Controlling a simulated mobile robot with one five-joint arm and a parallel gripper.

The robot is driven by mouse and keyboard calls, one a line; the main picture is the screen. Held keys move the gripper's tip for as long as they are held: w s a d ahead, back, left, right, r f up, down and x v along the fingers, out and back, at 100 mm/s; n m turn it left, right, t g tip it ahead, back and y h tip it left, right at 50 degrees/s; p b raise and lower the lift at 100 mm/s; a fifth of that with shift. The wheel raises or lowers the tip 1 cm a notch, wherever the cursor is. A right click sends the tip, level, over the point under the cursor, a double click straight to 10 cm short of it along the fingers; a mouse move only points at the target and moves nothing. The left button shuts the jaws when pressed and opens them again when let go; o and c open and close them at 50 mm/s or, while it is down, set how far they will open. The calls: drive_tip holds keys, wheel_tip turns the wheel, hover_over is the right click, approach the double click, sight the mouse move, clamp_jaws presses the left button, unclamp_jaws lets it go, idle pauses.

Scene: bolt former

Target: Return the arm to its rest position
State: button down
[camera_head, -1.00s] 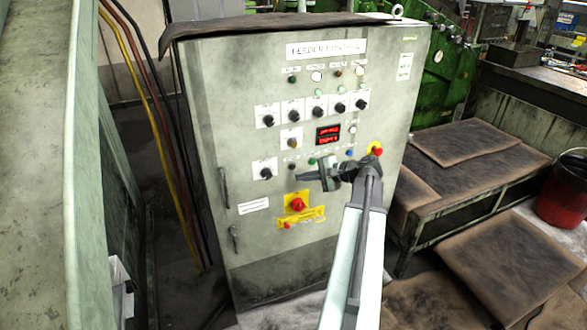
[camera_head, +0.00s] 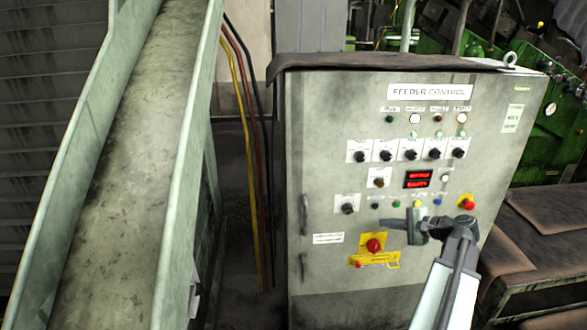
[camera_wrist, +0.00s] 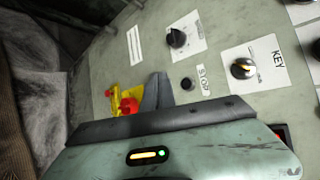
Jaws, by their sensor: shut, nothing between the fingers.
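My gripper (camera_head: 398,224) is in front of the lower part of the feeder control cabinet (camera_head: 330,130), with its fingers pointing left. It is shut and empty. My arm reaches up to it from the bottom right of the head view. In the wrist view, the dark fingers (camera_wrist: 160,88) show in front of the panel, close to the red and yellow rotary switch (camera_wrist: 128,105). That switch (camera_head: 373,246) sits below left of my gripper in the head view. I cannot tell how far the fingers are from the panel.
A grey chute (camera_head: 130,150) stands at the left. Yellow, red and black cables (camera_head: 243,110) run down between chute and cabinet. A bench with brown mats (camera_head: 545,225) is at the right, with green machinery (camera_head: 550,130) behind.

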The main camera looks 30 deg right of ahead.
drive_tip(key=w+a+f+n+g+y+p, duration=0.1)
drive_tip(key=w+a+n+g+p, duration=0.25)
drive_tip(key=a, duration=0.75)
drive_tip(key=w+a+f+n+g+y+p, duration=0.1)
drive_tip(key=w+a+f+n+g+p, duration=0.25)
drive_tip(key=a, duration=0.75)
drive_tip(key=s+a+r+n+g+h+p, duration=0.1)
drive_tip(key=a+n+g+h+p, duration=0.3)
drive_tip(key=a+n, duration=0.7)
drive_tip(key=s+a+g+h, duration=0.1)
drive_tip(key=a+h, duration=0.1)
drive_tip(key=a, duration=1.1)
drive_tip(key=shift+s+a+r, duration=0.2)
drive_tip(key=shift+r, duration=0.1)
